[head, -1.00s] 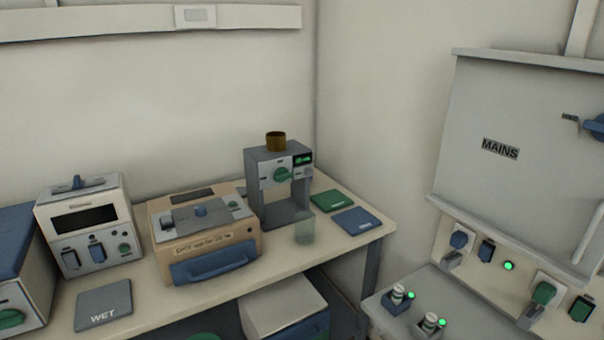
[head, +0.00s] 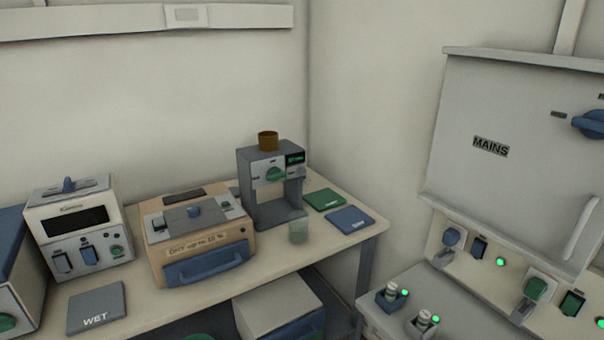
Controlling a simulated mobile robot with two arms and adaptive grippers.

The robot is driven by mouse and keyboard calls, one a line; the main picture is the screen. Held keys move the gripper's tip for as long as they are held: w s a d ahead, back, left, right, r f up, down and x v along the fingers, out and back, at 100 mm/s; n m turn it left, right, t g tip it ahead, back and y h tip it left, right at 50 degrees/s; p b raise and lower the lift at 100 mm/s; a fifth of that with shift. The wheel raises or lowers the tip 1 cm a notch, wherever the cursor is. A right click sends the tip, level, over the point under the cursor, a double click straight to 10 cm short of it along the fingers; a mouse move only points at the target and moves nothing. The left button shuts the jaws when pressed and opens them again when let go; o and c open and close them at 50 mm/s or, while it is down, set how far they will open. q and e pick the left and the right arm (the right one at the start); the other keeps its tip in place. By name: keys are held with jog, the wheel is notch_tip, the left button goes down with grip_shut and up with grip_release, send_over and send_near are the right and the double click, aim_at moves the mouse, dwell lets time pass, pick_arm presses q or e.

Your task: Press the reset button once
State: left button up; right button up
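No button with a readable "reset" label shows in the head view. A white furnace-like box (head: 78,222) at the left of the bench has two dark blue switches and a small green round control (head: 116,251) on its front. A tan box (head: 201,240) with a blue handle stands beside it. A grey dispenser (head: 270,190) has a green knob (head: 276,174) and a lit green display. A panel marked MAINS (head: 515,150) hangs on the right wall, with a blue rotary handle (head: 589,124). Neither gripper is in view.
Below the panel are sockets, switches and a lit green lamp (head: 500,262). A side surface (head: 455,313) holds two small lit units.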

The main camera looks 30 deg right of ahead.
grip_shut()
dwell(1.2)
